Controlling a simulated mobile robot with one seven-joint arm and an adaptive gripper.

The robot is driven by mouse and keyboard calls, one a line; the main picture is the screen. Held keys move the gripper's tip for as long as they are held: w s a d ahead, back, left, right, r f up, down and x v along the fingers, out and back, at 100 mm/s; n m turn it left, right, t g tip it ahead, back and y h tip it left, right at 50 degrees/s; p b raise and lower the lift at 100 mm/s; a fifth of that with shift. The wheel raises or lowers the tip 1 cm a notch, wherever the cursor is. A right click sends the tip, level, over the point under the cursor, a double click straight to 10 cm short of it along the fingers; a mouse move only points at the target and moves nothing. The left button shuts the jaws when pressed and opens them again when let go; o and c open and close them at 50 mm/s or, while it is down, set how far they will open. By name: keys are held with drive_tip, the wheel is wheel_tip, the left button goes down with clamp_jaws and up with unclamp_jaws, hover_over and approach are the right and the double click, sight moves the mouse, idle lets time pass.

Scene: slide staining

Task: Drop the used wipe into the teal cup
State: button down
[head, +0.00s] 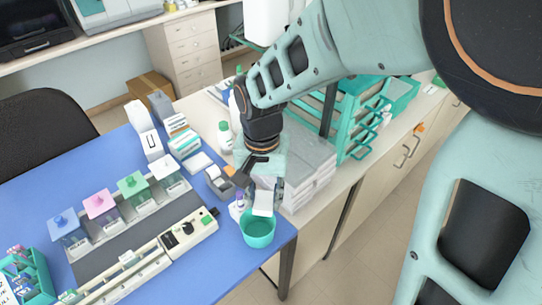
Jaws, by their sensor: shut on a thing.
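The teal cup (259,232) stands upright near the right corner of the blue table, its open mouth facing up. My gripper (266,188) points down just above and behind the cup in the head view. It is shut on the white wipe (263,204), which hangs below the fingers. The wipe's lower end overlaps the far part of the cup's mouth in the picture. I cannot tell whether it is inside the rim or only above it. The fingertips are small and partly hidden by the wipe.
A small purple-and-white bottle (238,208) stands close left of the cup. A white device (188,235) and staining jars with blue, pink, green and white lids lie further left. The table edge is just right of the cup. Grey stacked trays (305,170) stand behind.

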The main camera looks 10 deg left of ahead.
drive_tip(key=shift+f+b, duration=0.7)
drive_tip(key=shift+f, duration=0.7)
drive_tip(key=c, duration=1.4)
unclamp_jaws()
drive_tip(key=shift+o, duration=0.2)
drive_tip(key=shift+r, duration=0.1)
wheel_tip(320, 180, up, 12)
